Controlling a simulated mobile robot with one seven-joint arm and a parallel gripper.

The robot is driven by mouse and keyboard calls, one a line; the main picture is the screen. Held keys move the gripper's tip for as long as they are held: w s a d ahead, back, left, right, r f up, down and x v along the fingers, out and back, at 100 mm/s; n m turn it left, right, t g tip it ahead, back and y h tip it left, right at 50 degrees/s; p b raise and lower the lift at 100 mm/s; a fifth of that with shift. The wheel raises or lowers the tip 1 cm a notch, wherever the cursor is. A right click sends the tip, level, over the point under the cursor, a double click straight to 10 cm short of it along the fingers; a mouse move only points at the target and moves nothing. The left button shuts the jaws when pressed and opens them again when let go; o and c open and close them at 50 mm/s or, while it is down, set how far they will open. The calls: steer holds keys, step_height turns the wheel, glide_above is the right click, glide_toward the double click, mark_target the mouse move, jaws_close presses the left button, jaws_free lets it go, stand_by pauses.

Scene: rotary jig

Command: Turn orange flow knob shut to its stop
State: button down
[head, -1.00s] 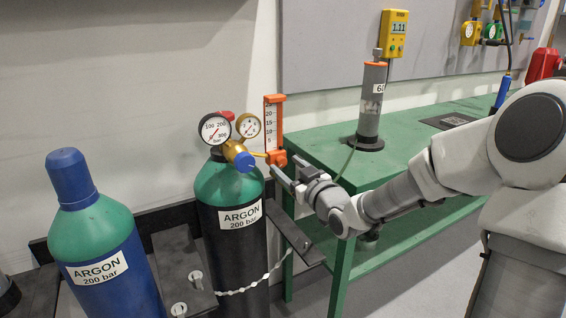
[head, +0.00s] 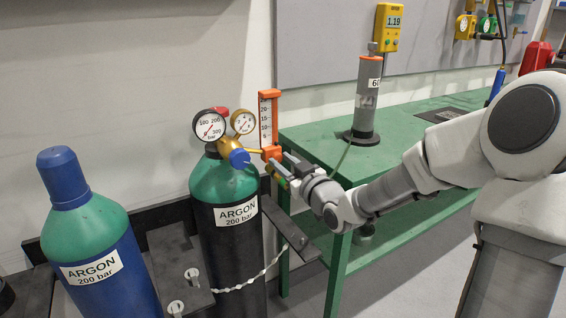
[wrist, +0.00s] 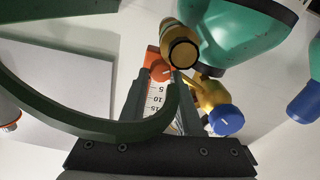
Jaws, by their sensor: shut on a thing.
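The orange flow knob (wrist: 160,72) is at the base of the orange flowmeter, with a small white mark on its face in the wrist view. My gripper (wrist: 163,76) is shut on the knob, one finger on each side. In the head view my gripper (head: 275,166) reaches the flowmeter (head: 270,120) from the right and hides most of the knob. The flowmeter stands upright beside the brass regulator (head: 224,143) on the green and black argon cylinder (head: 203,245). The float cannot be made out.
A second argon cylinder (head: 90,240) with a blue cap stands at left. The green bench (head: 400,148) is close behind my arm, bearing a grey column (head: 366,105). A yellow meter (head: 389,28) on the wall reads 1.19. A chain (head: 245,283) crosses the argon cylinder.

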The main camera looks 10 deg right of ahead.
steer(key=shift+r+m+p, duration=0.1)
steer(key=shift+m+p, duration=0.2)
steer(key=shift+p, duration=0.1)
steer(key=shift+r+m+p, duration=0.1)
steer(key=shift+m+p, duration=0.5)
steer(key=shift+p, duration=0.05)
steer(key=m+p, duration=0.6)
steer(key=m, duration=0.1)
steer(key=shift+d, duration=0.1)
steer(key=m+p, duration=0.2)
steer(key=m, duration=0.1)
steer(key=shift+m+p, duration=0.3)
steer(key=m+p, duration=0.3)
steer(key=m, duration=0.3)
steer(key=shift+d+p, duration=0.1)
steer(key=shift+p, duration=0.2)
steer(key=m, duration=0.2)
steer(key=m+p, duration=0.1)
steer(key=m, duration=0.1)
steer(key=m+p, duration=0.1)
steer(key=m, duration=0.1)
steer(key=shift+w+f, duration=0.1)
steer(key=shift+f, duration=0.2)
steer(key=shift+m, duration=0.4)
